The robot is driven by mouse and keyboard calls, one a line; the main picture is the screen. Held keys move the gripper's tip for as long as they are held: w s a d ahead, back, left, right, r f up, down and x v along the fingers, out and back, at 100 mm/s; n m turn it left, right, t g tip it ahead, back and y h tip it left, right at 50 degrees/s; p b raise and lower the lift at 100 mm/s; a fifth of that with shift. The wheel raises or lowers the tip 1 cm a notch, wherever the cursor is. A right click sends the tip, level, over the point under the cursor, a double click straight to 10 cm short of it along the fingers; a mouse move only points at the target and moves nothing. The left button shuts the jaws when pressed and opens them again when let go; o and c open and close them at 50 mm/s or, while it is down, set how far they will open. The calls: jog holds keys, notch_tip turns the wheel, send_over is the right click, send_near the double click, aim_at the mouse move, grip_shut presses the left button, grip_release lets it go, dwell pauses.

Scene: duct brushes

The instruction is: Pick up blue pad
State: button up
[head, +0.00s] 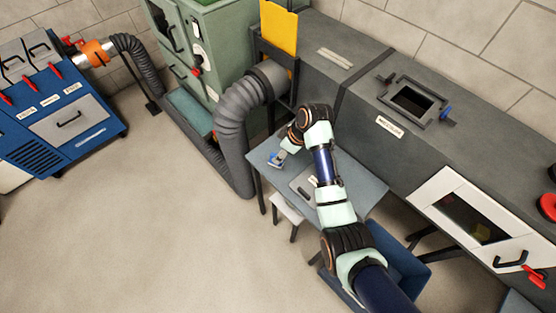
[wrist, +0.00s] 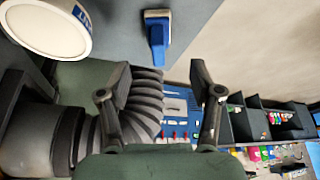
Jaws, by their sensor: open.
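A small blue piece with a pale strip across one end, apparently the blue pad, (head: 277,158) lies on the grey-blue table (head: 262,153) near its left corner. It also shows in the wrist view (wrist: 158,42), at the top centre on the table surface. My gripper (wrist: 161,95) is open, with its two dark fingers spread wide and nothing between them. The pad is apart from the fingers, above the gap between them in the wrist picture. In the head view my wrist is close beside the pad, and the fingertips are hard to make out.
A white round item with a blue label (wrist: 45,25) is close at the wrist view's upper left. A thick grey hose (head: 232,115) curves down beside the table. A grey duct (head: 335,55) runs behind it. A flat grey plate (head: 304,186) lies on the table.

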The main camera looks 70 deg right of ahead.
jog(key=shift+b+x, duration=0.55)
jog(key=shift+x, duration=0.65)
jog(key=b+x, duration=0.3)
jog(key=x, duration=0.2)
jog(key=shift+w+f, duration=0.1)
jog(key=shift+f, duration=0.2)
jog(key=shift+d+r, duration=0.1)
grip_shut()
